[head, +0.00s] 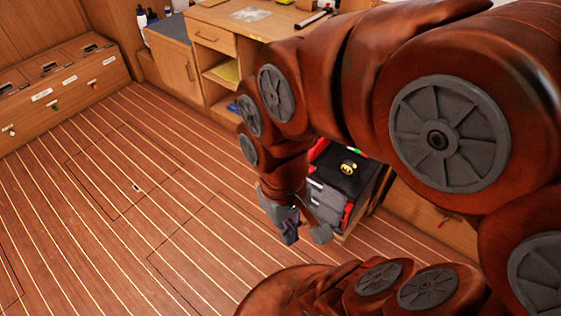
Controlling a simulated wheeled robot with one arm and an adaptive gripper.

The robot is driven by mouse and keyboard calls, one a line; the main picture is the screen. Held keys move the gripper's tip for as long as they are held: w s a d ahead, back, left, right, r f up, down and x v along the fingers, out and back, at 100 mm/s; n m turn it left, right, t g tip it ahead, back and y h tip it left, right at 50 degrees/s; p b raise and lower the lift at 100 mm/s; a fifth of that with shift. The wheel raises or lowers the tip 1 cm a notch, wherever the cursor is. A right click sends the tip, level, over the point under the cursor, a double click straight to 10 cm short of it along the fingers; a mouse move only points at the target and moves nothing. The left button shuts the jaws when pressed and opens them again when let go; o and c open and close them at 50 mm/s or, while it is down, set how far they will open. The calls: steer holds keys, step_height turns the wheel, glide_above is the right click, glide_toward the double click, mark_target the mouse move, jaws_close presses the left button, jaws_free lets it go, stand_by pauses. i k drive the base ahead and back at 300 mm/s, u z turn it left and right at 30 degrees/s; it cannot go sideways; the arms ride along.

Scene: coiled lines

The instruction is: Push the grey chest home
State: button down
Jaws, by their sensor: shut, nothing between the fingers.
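The grey chest (326,197) stands on the floor right of the middle, partly behind my arm. It has grey drawer-like fronts, a dark top and red parts at its edges. My gripper (303,232) points down just in front of the chest's near left side, low over the floor. It is shut and empty. I cannot tell whether it touches the chest. My arm hides the chest's upper left and much of the space behind it.
A wooden desk (213,47) with a drawer and open shelves stands behind my arm. A wooden bench with labelled fronts (68,88) lines the left wall. Wood panelling (425,221) lies right of the chest. The striped plank floor (125,205) is clear at left.

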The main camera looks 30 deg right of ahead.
mark_target(360, 191)
steer(key=k, duration=1.2)
steer(key=u, duration=0.3)
steer(key=i, duration=0.6)
steer(key=u, duration=0.2)
